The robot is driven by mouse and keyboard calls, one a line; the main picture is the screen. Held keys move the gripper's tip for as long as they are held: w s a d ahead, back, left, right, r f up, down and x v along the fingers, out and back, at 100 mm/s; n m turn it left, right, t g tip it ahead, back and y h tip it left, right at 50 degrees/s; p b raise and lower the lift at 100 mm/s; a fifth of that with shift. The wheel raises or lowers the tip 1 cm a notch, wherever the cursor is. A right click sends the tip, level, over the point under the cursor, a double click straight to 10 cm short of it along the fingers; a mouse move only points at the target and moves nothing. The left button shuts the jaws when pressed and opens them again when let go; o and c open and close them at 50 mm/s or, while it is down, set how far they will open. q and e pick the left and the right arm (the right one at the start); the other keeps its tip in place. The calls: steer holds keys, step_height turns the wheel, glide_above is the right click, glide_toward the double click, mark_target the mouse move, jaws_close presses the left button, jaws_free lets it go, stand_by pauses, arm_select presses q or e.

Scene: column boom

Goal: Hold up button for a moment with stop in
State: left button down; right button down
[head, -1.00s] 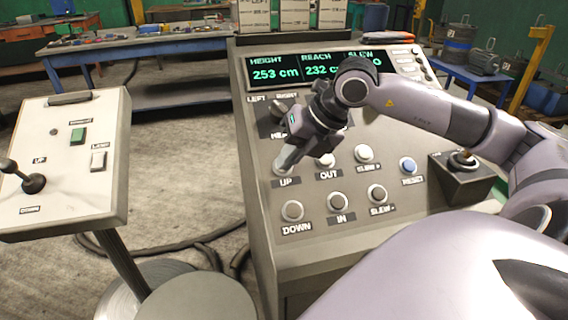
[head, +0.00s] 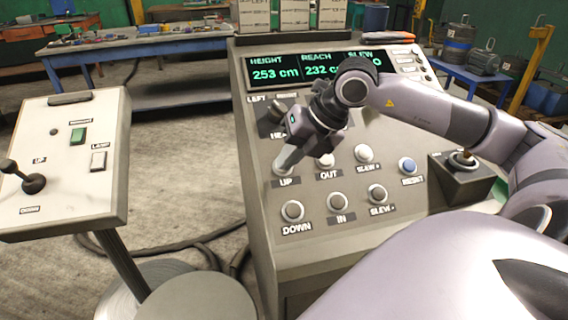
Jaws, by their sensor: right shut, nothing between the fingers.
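The grey sloped console (head: 262,225) stands in front of me with rows of round buttons. My right gripper (head: 284,164) is shut and empty, its fingertips over the UP button. The UP label (head: 286,182) shows just below. The display (head: 275,72) reads height 253 cm and reach 232; the slew value is partly covered by my right arm. No button labelled stop can be made out. My left gripper is out of view.
Beside UP are the OUT button (head: 325,160), DOWN button (head: 292,210) and blue RESET button (head: 407,165). A small box with a knob (head: 463,158) is at the console's right. A lever panel (head: 60,190) stands at left.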

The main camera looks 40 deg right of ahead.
steer(key=shift+f, duration=0.1)
stand_by(0.3)
steer(key=shift+w+d+f, duration=0.15)
steer(key=shift+w+f, duration=0.15)
steer(key=shift+f, duration=0.1)
steer(key=shift+w+d+f+b, duration=0.1)
steer(key=shift+f+b, duration=0.25)
steer(key=shift+b, duration=0.1)
steer(key=shift+r, duration=0.1)
stand_by(1.5)
steer(key=shift+s+a+r, duration=0.2)
steer(key=shift+s+r, duration=0.15)
steer(key=shift+r, duration=0.3)
step_height(320, 180, up, 6)
steer(key=p, duration=0.4)
steer(key=shift+p, duration=0.4)
